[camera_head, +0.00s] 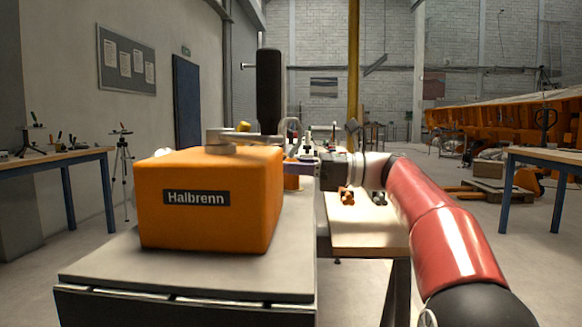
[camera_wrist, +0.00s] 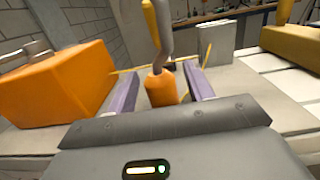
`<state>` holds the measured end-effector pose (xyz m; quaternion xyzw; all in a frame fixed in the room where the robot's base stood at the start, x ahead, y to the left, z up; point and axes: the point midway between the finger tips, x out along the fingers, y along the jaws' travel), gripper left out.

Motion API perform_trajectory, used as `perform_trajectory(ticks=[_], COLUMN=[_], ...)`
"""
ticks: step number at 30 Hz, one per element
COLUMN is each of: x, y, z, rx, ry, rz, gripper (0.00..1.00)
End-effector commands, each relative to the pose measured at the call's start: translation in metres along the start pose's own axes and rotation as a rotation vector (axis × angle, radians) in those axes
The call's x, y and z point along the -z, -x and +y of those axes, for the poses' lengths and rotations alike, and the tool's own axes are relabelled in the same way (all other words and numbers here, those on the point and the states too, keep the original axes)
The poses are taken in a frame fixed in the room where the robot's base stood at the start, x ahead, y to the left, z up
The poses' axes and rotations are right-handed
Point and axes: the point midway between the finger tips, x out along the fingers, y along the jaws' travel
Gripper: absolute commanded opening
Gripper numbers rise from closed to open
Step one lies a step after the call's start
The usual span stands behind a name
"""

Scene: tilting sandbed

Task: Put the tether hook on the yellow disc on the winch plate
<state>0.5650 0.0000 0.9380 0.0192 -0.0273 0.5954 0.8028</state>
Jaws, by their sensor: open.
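My gripper (camera_wrist: 162,74) is open in the wrist view. Its two purple fingers stand either side of an orange grip (camera_wrist: 162,89) with a bent grey metal part above it, probably the tether hook; a gap shows beside it. A yellow strip (camera_wrist: 149,20) runs up beside the grey part. In the head view my gripper (camera_head: 302,164) is just right of the orange Halbrenn box, partly hidden, with a small orange piece (camera_head: 292,183) below it. I cannot make out the yellow disc or winch plate for certain.
The orange Halbrenn box (camera_head: 208,205) stands on a grey bench top (camera_head: 190,278). A yellow-brown block (camera_wrist: 295,45) and a grey upright plate (camera_wrist: 217,43) lie beyond my gripper.

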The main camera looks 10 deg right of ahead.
Motion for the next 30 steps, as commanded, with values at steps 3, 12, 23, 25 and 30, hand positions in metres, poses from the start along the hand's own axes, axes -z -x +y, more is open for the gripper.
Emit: perform_trajectory(ticks=[3, 12, 23, 25, 30], x=[-0.002, -0.003, -0.002, -0.001, -0.001], y=[0.014, 0.079, 0.119, 0.12, 0.12], z=[-0.001, -0.001, 0.0, 0.0, 0.0], rx=[0.005, 0.005, 0.001, 0.001, 0.0], ry=[-0.001, -0.001, 0.0, 0.0, 0.0], rz=[0.0, 0.0, 0.0, 0.0, 0.0], gripper=[0.52, 0.52, 0.52, 0.52, 0.52])
